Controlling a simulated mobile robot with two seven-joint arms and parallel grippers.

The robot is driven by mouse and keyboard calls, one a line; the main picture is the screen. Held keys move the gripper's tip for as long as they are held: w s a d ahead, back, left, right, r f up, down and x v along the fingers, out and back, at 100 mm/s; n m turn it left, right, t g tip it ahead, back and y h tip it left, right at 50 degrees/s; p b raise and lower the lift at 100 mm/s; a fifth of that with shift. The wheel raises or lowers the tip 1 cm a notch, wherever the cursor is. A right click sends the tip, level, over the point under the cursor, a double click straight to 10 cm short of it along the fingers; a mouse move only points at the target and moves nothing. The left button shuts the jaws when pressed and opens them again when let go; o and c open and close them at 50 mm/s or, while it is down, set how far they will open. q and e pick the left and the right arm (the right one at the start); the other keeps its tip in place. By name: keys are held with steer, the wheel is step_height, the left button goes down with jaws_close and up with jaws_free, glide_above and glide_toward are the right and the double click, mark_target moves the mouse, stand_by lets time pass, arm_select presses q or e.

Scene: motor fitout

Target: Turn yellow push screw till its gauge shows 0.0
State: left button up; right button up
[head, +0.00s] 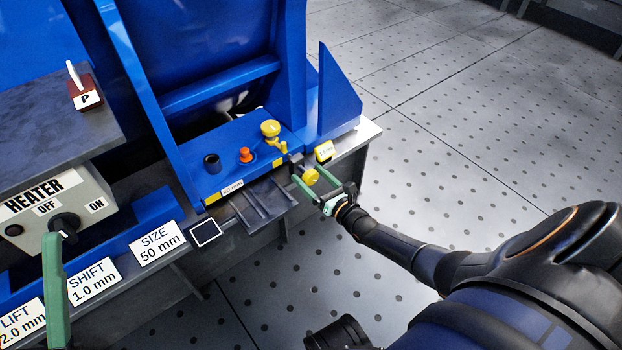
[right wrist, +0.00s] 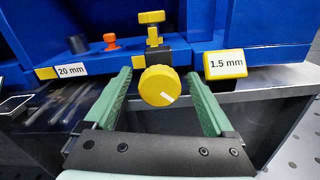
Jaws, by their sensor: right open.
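The yellow push screw (head: 311,177) has a round ribbed knob with a white mark, and it faces me in the right wrist view (right wrist: 160,86). My right gripper (head: 306,174) is open, with one green finger on each side of the knob. One green finger of my left gripper (head: 54,290) shows at the lower left, before the heater box.
Behind the screw stand a yellow upright screw (head: 270,129), an orange knob (head: 245,155) and a black post (head: 212,163). The blue frame (head: 325,100) rises behind. The heater box (head: 40,215) with its dial is at the left. Open floor lies right of the bench.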

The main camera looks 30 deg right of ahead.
steer(key=shift+w, duration=0.1)
steer(key=c, duration=1.4)
steer(key=shift+n, duration=0.4)
steer(key=n, duration=0.5)
steer(key=shift+a+n, duration=0.1)
steer(key=shift+n, duration=0.3)
steer(key=n, duration=0.7)
steer(key=shift+a+f, duration=0.1)
steer(key=n, duration=0.6)
steer(key=shift+f+n, duration=0.15)
steer(key=shift+n, duration=0.15)
steer(key=n, duration=0.6)
steer(key=shift+f+n, duration=0.1)
steer(key=shift+n, duration=0.2)
